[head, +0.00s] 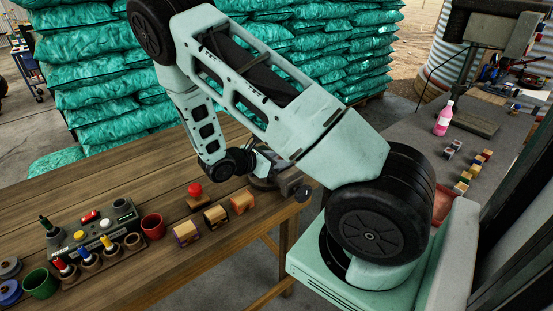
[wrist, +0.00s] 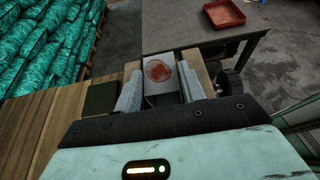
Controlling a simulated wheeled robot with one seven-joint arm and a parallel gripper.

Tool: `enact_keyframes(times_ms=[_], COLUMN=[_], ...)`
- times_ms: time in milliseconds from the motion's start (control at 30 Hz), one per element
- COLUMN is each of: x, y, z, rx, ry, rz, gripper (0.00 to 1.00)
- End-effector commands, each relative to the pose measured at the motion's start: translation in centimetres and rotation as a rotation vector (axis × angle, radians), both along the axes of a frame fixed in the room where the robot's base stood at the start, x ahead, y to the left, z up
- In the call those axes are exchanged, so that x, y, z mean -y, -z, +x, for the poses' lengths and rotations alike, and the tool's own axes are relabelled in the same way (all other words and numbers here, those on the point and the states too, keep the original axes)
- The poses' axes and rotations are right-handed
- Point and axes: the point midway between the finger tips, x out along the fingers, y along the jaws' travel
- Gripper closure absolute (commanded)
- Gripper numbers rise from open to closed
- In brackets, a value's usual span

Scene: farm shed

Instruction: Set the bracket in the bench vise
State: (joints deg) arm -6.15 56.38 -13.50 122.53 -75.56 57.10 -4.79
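The bench vise (head: 290,182) is a grey metal vise at the right end of the wooden bench, partly hidden by my arm. My gripper (wrist: 162,88) points toward it, close by. In the wrist view its two grey fingers stand apart. A flat pale grey metal piece with a round rusty-red patch (wrist: 160,70) shows between them. I cannot tell whether this piece is the bracket in my grip or part of the vise beyond. No other bracket can be made out. A dark round knob (wrist: 231,82) shows right of the fingers.
Several wooden blocks (head: 216,216), a red ball-like thing (head: 194,189), a red cup (head: 153,225) and a green cup (head: 40,283) stand on the wooden bench (head: 135,190). A grey table with a red tray (wrist: 224,12) lies beyond. Teal sacks (head: 95,90) are stacked behind.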

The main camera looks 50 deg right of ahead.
Motion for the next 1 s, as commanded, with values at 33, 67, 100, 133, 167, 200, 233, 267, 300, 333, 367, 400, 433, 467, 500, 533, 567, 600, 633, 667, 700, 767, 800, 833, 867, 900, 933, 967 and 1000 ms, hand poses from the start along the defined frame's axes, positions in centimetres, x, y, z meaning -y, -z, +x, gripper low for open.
enact_keyframes(times_ms=[33, 67, 100, 133, 167, 200, 233, 267, 300, 333, 367, 400, 433, 467, 500, 533, 567, 600, 633, 667, 700, 767, 800, 833, 867, 900, 933, 967, 1000], x=[0.0, 0.0, 0.0, 0.0, 0.0, 0.0, 0.0, 0.0, 0.0, 0.0, 0.0, 0.0, 0.0, -0.4, -0.9, -1.3, -1.8, -2.5, -3.1, -3.7, -4.5, -5.7, -6.4, -7.0, -7.5, -8.1, -8.6, -9.0, -9.4], y=[0.0, 0.0, 0.0, 0.0, 0.0, 0.0, 0.0, 0.0, 0.0, -0.1, -0.2, -0.4, -0.6, -0.4, -0.5, -0.7, -0.8, -1.0, -1.3, -1.5, -1.8, -2.4, -2.7, -2.9, -3.2, -3.5, -3.7, -3.9, -4.1], z=[0.0, 0.0, 0.0, 0.0, 0.0, 0.0, 0.0, 0.0, 0.0, 0.0, 0.0, 0.0, 0.0, 0.2, 0.3, 0.4, 0.6, 0.7, 0.9, 1.0, 1.2, 1.5, 1.6, 1.8, 1.9, 2.1, 2.1, 2.2, 2.3], rx=[0.0, 0.0, 0.0, 0.0, 0.0, 0.0, 0.0, 0.0, 0.0, 0.0, 0.0, 0.0, 0.0, 0.002, 0.002, 0.003, 0.004, 0.003, 0.005, 0.005, 0.005, 0.005, 0.005, 0.004, 0.005, 0.004, 0.004, 0.004, 0.003], ry=[0.0, 0.0, 0.0, 0.0, 0.0, 0.0, 0.0, 0.0, 0.0, 0.0, 0.0, 0.0, 0.0, -0.001, -0.002, -0.003, -0.004, -0.004, -0.003, -0.004, -0.003, -0.004, -0.003, -0.005, -0.003, -0.004, -0.003, -0.003, -0.002], rz=[0.0, 0.001, 0.001, 0.001, 0.001, 0.001, 0.001, 0.001, 0.001, 0.001, 0.001, 0.001, 0.001, 0.002, 0.0, 0.0, 0.001, 0.002, 0.002, 0.001, 0.002, 0.001, 0.003, 0.002, 0.002, 0.002, 0.002, 0.002, 0.001], gripper=[0.45, 0.4, 0.4, 0.4, 0.4, 0.4, 0.4, 0.4, 0.4, 0.4, 0.4, 0.4, 0.4, 0.4, 0.4, 0.4, 0.4, 0.4, 0.4, 0.4, 0.4, 0.4, 0.4, 0.4, 0.4, 0.4, 0.4, 0.4, 0.4])
